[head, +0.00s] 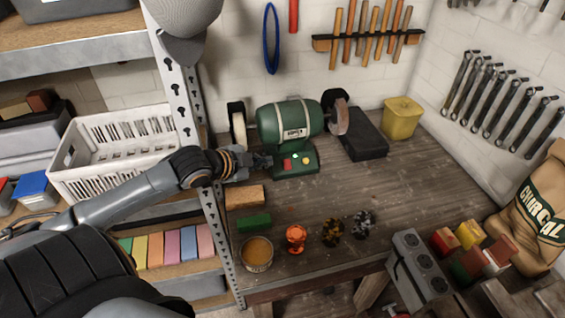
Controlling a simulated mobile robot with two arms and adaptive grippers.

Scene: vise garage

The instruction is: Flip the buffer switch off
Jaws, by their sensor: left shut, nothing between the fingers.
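The green bench buffer (290,120) stands at the back of the wooden workbench, with a pale wheel at its left and a grey wheel at its right. Its switch panel (297,162) faces forward on the base, with a red button at left and paler controls beside it. The switch position is too small to tell. My left gripper (268,161) is shut and empty, just left of the panel's base. I cannot tell whether it touches the base. My right gripper is not in view.
A metal shelf post (222,235) stands beside my left arm, near a white basket (115,150). A wood block (245,196), a green block (254,222) and small figures (333,231) lie in front. A yellow container (401,117) sits right. The bench's middle right is clear.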

